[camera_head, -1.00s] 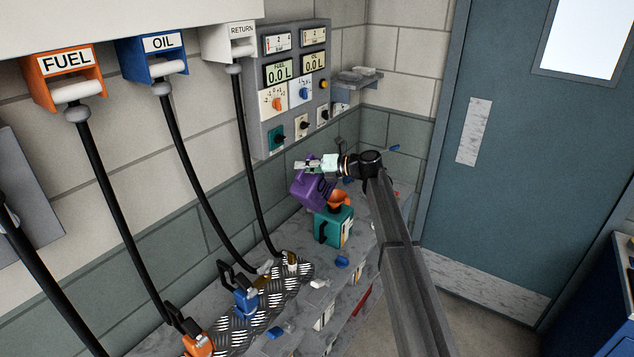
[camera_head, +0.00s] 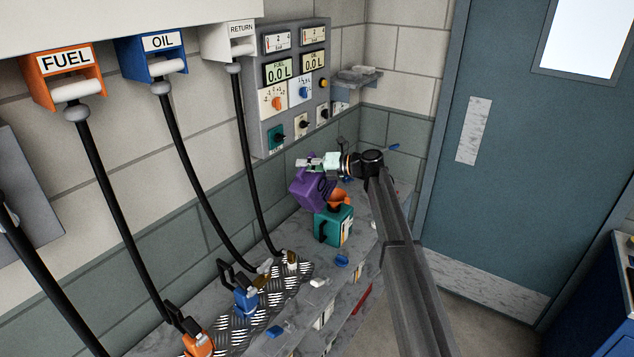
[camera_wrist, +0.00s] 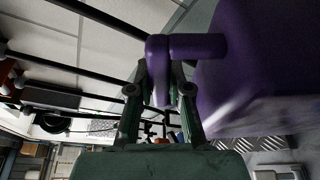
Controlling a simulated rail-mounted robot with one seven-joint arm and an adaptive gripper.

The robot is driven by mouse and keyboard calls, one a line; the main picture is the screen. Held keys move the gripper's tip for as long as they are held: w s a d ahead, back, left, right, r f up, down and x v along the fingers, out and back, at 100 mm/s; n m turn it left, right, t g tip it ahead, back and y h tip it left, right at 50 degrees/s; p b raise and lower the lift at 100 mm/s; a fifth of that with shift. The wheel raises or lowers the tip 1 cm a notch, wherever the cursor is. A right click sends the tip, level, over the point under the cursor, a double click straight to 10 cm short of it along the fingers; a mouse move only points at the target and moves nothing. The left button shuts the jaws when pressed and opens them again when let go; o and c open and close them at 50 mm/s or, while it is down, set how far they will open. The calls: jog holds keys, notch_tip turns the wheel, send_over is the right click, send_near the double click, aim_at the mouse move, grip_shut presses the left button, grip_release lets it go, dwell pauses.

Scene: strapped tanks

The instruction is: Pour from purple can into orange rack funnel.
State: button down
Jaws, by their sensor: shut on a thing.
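The purple can (camera_head: 307,191) is held tilted in the air, close beside and slightly above the orange funnel (camera_head: 338,198). The funnel sits on top of a teal can (camera_head: 335,229) on the bench. My gripper (camera_head: 322,166) is above the purple can and is shut on its handle. In the wrist view, my gripper (camera_wrist: 160,88) has its fingers on both sides of the handle, with the purple can's body (camera_wrist: 255,70) to the right. The can's spout, and whether any liquid flows, cannot be made out.
Black hoses hang at left. A control panel (camera_head: 293,85) is on the wall behind.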

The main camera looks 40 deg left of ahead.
jog(key=shift+w+r+m, duration=0.1)
jog(key=shift+w+m, duration=0.3)
jog(key=shift+w, duration=0.15)
jog(key=shift+w, duration=0.1)
dwell(1.5)
jog(key=shift+w+a+m+g, duration=0.1)
jog(key=shift+w+m+g, duration=0.3)
jog(key=shift+w, duration=0.05)
jog(key=shift+w, duration=0.1)
dwell(2.2)
jog(key=shift+w+m+y, duration=0.3)
jog(key=shift+w+m, duration=0.2)
jog(key=shift+w, duration=0.05)
dwell(2.2)
jog(key=shift+w+f+m+g, duration=0.3)
jog(key=shift+w+m, duration=0.1)
jog(key=shift+w, duration=0.3)
